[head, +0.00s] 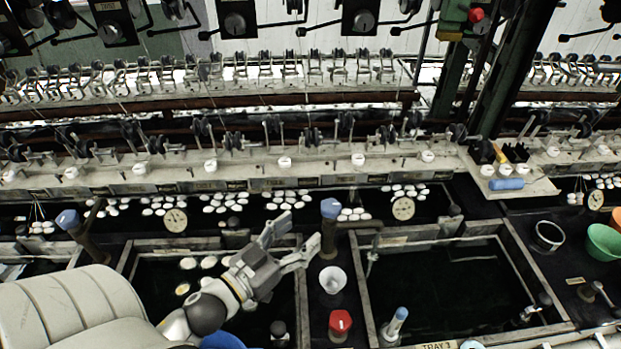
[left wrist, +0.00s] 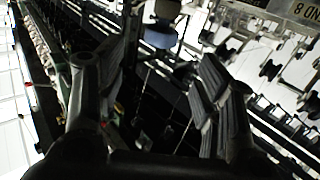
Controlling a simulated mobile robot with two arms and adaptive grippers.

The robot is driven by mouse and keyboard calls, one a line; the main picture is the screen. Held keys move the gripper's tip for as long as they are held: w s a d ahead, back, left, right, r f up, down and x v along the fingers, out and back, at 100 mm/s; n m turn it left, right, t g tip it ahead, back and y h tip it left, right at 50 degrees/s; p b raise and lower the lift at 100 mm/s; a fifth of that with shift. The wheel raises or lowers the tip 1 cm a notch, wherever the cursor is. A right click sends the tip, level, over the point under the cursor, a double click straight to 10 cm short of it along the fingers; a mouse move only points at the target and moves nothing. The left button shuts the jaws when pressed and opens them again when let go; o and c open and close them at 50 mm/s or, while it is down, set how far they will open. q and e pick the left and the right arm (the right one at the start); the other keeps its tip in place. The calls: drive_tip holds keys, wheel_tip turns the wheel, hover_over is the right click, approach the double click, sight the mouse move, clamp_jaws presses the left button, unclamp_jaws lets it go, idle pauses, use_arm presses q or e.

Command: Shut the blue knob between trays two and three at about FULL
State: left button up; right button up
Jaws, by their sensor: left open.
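The blue knob (head: 330,208) stands on a dark pipe at the back of the divider between the two dark basins. The basin on the right (head: 455,280) has a label that reads like TRAY 3 (head: 438,346); the other basin (head: 135,262) lies to its left. My left gripper (head: 296,241) is open and empty over the left basin's right side, its fingers pointing toward the knob but apart from it. In the left wrist view a blue knob (left wrist: 160,38) shows beyond and between the open fingers (left wrist: 160,85). Any setting marks are too small to read. My right gripper is not in view.
A white funnel-like cup (head: 333,280) and a red knob (head: 340,322) stand on the divider in front of the blue knob. Another blue knob (head: 67,218) is at far left. Round dials (head: 403,208) and white cocoons (head: 285,199) lie behind. Green (head: 604,242) and orange bowls are at right.

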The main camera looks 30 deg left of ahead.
sight(324, 211)
use_arm(q)
drive_tip(key=w+p, duration=0.1)
drive_tip(key=w, duration=0.2)
drive_tip(key=w+d+p, duration=0.1)
drive_tip(key=w, duration=0.2)
drive_tip(key=w+p, duration=0.1)
drive_tip(key=w, duration=0.2)
drive_tip(key=shift+w+d+r, duration=0.2)
drive_tip(key=shift+d, duration=0.1)
drive_tip(key=shift+w+d, duration=0.1)
drive_tip(key=shift+w, duration=0.55)
drive_tip(key=shift+f, duration=0.1)
drive_tip(key=c, duration=1)
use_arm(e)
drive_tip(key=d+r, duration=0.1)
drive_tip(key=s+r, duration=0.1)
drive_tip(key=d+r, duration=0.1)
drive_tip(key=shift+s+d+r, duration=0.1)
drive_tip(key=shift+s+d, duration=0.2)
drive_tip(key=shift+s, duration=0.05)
